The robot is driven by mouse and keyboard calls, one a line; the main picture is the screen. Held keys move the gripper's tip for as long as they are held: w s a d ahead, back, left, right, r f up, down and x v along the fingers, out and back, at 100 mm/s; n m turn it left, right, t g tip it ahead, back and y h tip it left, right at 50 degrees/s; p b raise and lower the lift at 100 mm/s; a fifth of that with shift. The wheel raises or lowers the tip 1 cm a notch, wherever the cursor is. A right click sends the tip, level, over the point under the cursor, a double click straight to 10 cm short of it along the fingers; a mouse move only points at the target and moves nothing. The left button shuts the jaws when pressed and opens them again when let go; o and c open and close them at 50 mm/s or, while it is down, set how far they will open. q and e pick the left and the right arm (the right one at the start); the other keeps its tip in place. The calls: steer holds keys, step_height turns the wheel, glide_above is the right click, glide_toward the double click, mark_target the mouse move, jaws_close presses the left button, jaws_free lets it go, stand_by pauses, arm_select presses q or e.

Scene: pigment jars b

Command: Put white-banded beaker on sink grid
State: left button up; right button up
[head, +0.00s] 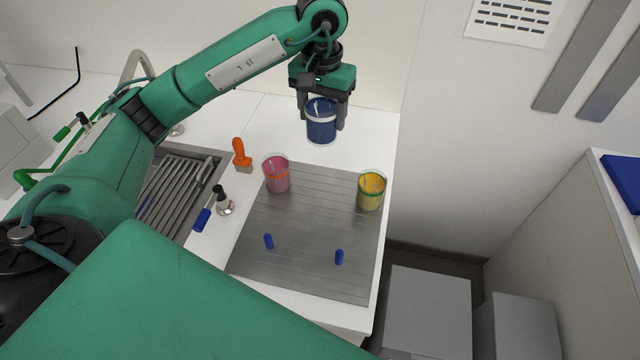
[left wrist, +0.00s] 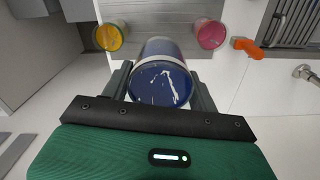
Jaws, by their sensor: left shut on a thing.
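The white-banded beaker (head: 321,127) holds dark blue contents and has a white band near its top. My left gripper (head: 322,118) is shut on it and holds it behind the grey drainboard, apparently above the counter. The left wrist view shows the beaker (left wrist: 161,82) between the two fingers of my left gripper (left wrist: 160,85), with white streaks on the blue. The sink grid (head: 172,190) is a ribbed grey surface in the sink at the left, partly hidden by my left arm. It also shows at the upper right of the left wrist view (left wrist: 290,22). My right gripper is not in view.
A pink beaker with an orange band (head: 277,175) and a yellow beaker with a green band (head: 371,190) stand on the drainboard (head: 310,225). Two blue pegs (head: 268,241) are nearer.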

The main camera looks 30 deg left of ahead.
arm_select(q)
step_height(320, 180, down, 19)
steer(key=p, duration=0.6)
steer(key=shift+f, duration=0.2)
steer(key=shift+f+b, duration=0.35)
steer(key=o, duration=1)
steer(key=shift+r, duration=0.1)
steer(key=shift+o, duration=0.2)
